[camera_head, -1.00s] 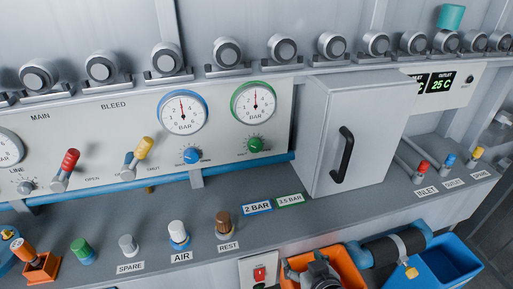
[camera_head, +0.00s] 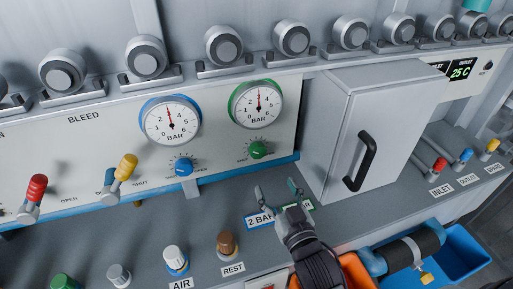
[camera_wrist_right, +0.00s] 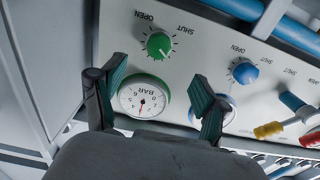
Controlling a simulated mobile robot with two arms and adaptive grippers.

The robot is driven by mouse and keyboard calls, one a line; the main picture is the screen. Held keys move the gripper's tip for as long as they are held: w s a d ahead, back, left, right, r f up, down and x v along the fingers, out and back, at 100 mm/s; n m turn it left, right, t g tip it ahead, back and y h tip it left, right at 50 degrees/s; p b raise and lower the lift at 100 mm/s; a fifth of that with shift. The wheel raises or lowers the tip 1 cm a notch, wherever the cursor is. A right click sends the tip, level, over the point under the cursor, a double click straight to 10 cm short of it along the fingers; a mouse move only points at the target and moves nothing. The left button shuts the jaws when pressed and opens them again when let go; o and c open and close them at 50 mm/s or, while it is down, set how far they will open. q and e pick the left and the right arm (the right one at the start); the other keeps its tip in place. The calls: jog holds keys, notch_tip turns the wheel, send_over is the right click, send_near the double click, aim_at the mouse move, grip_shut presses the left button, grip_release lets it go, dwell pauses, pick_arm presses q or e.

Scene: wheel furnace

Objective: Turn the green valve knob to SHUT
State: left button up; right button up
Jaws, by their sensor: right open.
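The green valve knob (camera_head: 258,149) sits on the pale panel under the green-ringed gauge (camera_head: 257,103). In the right wrist view, which is upside down, the green knob (camera_wrist_right: 158,44) has OPEN and SHUT printed beside it; its pointer is too small to read surely. My right gripper (camera_head: 277,189) is open and empty, below and in front of the knob, over the 2 BAR label. In the right wrist view the fingers (camera_wrist_right: 157,77) are spread, with the knob beyond and between them, apart from both. My left gripper is not in view.
A blue knob (camera_head: 183,167) sits left of the green one under a blue-ringed gauge (camera_head: 171,121). A grey cabinet (camera_head: 385,125) with a black handle stands close on the right. A blue pipe (camera_head: 215,174) runs below the panel. White and brown plugs stand on the ledge.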

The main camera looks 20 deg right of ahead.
jog(key=p, duration=0.1)
send_near(259, 154)
jog(key=w, duration=0.2)
jog(key=w+p, duration=0.1)
jog(key=w, duration=0.5)
jog(key=shift+w+a, duration=0.1)
jog(key=shift+w, duration=0.5)
jog(key=shift+w+f, duration=0.1)
jog(key=shift+w, duration=0.25)
jog(key=shift+c, duration=0.3)
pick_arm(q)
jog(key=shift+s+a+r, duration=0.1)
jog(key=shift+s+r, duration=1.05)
pick_arm(e)
jog(key=c, duration=1.1)
